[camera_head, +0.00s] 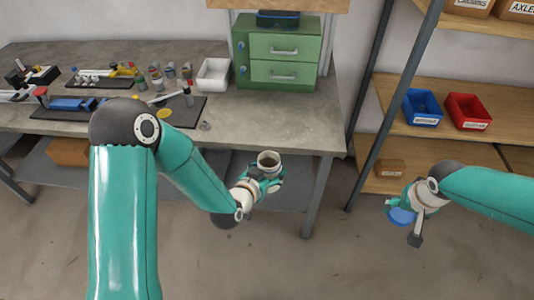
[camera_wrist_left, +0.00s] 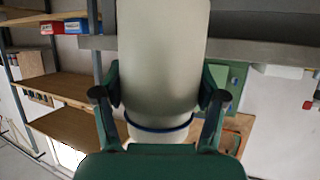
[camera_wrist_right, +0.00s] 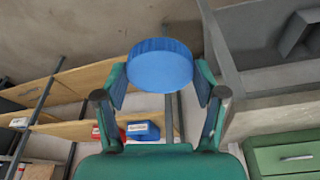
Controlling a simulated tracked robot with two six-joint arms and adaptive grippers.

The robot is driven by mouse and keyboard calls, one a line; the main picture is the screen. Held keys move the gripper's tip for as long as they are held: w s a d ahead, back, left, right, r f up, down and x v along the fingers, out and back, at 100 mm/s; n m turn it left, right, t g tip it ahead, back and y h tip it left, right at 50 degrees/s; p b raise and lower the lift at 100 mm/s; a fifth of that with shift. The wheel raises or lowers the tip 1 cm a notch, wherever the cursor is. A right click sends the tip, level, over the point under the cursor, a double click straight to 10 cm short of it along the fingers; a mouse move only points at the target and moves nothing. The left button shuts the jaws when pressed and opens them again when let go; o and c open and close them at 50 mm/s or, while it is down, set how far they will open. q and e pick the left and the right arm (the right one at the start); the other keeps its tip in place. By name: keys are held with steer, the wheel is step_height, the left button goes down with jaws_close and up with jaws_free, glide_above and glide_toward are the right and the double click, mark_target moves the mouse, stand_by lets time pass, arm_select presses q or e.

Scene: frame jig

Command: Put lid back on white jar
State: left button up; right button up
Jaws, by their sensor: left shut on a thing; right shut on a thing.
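The white jar (camera_head: 268,158) is in my left gripper (camera_head: 262,181), in front of the workbench edge. Its open mouth faces up, with no lid on it. In the left wrist view the jar (camera_wrist_left: 162,55) fills the space between the two fingers. My right gripper (camera_head: 400,203) is shut on the blue lid (camera_head: 402,216), well to the right of the jar. In the right wrist view the lid (camera_wrist_right: 160,65) sits between the fingertips, its ribbed side showing. The jar and lid are apart, both in the air.
The workbench (camera_head: 225,124) holds a green drawer cabinet (camera_head: 278,55), a white bin (camera_head: 213,74) and several tools. At right, a shelf (camera_head: 400,131) carries a blue bin (camera_head: 422,108) and a red bin (camera_head: 467,111). Its metal post stands between bench and shelf. Open air separates the grippers.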

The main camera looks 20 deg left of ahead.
arm_select(q)
steer(key=s+d+m+g+h, duration=0.1)
steer(key=s+d+m+h, duration=0.2)
steer(key=d, duration=0.4)
steer(key=s+d+f+m+g+h, duration=0.1)
steer(key=s+d+m+g+h, duration=0.1)
steer(key=d, duration=0.4)
steer(key=shift+s+d+f+m+h, duration=0.15)
steer(key=shift+s+d+m+h, duration=0.2)
steer(key=shift+s+m+h, duration=0.65)
steer(key=shift+s, duration=0.3)
